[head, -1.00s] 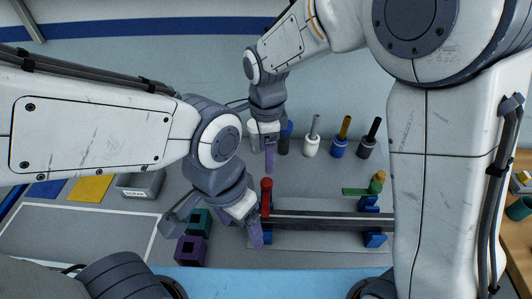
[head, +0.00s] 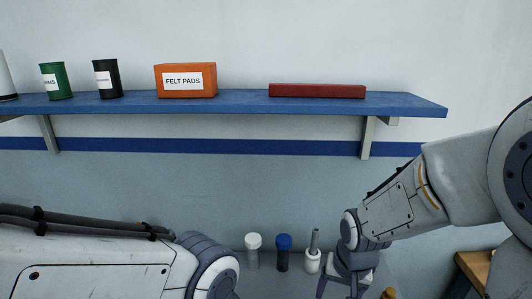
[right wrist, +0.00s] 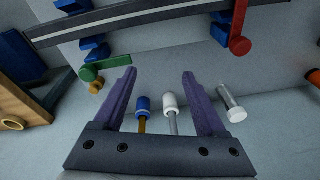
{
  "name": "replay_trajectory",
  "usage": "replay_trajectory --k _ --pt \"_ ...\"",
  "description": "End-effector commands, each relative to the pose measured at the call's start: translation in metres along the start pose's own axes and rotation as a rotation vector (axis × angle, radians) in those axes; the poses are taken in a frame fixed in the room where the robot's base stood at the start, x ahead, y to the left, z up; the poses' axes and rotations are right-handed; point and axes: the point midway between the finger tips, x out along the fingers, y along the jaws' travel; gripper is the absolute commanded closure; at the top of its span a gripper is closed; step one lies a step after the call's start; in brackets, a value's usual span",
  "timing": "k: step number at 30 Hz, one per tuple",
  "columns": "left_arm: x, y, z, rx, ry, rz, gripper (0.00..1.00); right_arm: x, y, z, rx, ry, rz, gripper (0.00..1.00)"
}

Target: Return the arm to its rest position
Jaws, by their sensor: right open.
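My right gripper (head: 342,288) is at the bottom of the head view, its purple fingers cut off by the lower edge. In the right wrist view its two purple fingers (right wrist: 163,90) are spread apart with nothing held. My left arm crosses the lower left of the head view. My left gripper is below the frame and hidden.
A blue shelf (head: 230,104) holds an orange felt pads box (head: 186,81), a dark red bar (head: 317,91) and cans. A white-capped tube (head: 253,250) and blue-capped tube (head: 283,252) stand below. A dark striped beam (right wrist: 130,22) and red handle (right wrist: 240,30) lie near the gripper.

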Motion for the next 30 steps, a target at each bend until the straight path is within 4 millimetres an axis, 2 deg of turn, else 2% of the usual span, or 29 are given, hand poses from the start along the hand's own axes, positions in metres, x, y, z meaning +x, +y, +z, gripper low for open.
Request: replay_trajectory --k 11,17,23,30 --pt "0.000 0.000 0.000 0.000 0.000 0.000 0.20 0.001 0.041 0.015 -0.300 0.052 0.013 0.27" --pt "0.000 0.000 0.000 0.000 0.000 0.000 0.20 -0.012 0.008 0.038 -0.425 0.019 -0.016 0.27" --pt "0.000 0.000 0.000 0.000 0.000 0.000 0.20 -0.029 -0.021 0.070 -0.558 -0.028 -0.045 0.27" --pt "0.000 0.000 0.000 0.000 0.000 0.000 0.20 -0.057 -0.050 0.130 -0.775 -0.107 -0.084 0.27"
